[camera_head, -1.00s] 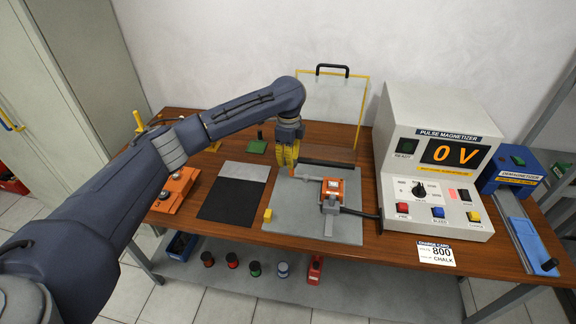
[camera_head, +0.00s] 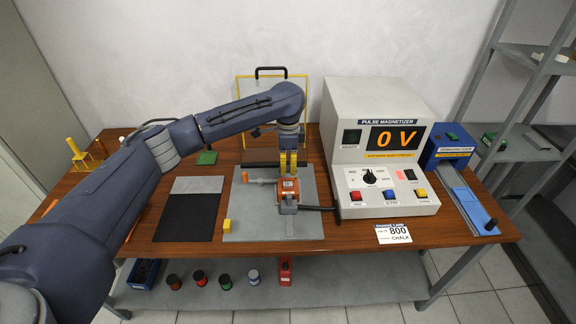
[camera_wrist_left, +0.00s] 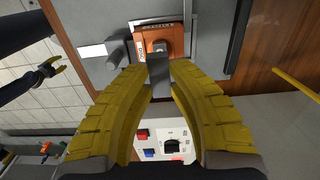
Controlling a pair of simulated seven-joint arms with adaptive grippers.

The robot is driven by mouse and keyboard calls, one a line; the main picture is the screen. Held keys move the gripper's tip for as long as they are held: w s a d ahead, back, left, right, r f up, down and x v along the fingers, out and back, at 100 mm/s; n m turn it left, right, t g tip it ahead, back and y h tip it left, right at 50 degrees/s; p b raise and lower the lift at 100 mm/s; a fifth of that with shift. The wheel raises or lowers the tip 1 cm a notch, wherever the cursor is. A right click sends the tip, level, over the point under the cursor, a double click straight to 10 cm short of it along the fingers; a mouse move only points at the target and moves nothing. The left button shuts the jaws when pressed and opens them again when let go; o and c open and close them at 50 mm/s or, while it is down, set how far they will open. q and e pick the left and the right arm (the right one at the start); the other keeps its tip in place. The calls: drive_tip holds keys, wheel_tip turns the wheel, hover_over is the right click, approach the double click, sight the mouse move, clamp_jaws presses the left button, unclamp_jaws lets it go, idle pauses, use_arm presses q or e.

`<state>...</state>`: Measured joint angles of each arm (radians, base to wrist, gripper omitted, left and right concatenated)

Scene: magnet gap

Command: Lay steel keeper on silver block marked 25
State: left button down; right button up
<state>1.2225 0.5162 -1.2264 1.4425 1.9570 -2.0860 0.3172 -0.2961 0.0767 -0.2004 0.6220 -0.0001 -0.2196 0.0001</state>
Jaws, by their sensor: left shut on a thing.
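My left gripper (camera_head: 288,168) is over the orange fixture (camera_head: 289,190) on the grey mat (camera_head: 250,206). In the left wrist view its yellow fingers (camera_wrist_left: 158,78) are closed on a dark grey piece (camera_wrist_left: 159,72), which looks like the steel keeper. The piece overlaps the edge of the orange fixture (camera_wrist_left: 163,42) in that view; I cannot tell whether they touch. I cannot make out a silver block marked 25; grey metal (camera_head: 288,209) shows at the fixture's front. My right gripper (camera_wrist_left: 70,68) shows at the left of the wrist view, empty, its fingers apart.
The pulse magnetizer (camera_head: 384,160) stands close on the right, reading 0 V. A dark bar (camera_wrist_left: 238,36) lies behind the fixture. The black mat (camera_head: 186,217) to the left is clear.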

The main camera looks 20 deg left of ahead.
sight(288, 183)
use_arm(q)
drive_tip(key=shift+f, duration=2.75)
drive_tip(key=shift+f, duration=0.25)
drive_tip(key=c, duration=1.3)
unclamp_jaws()
drive_tip(key=shift+o, duration=0.5)
drive_tip(key=shift+r, duration=0.15)
drive_tip(key=shift+r, duration=2.1)
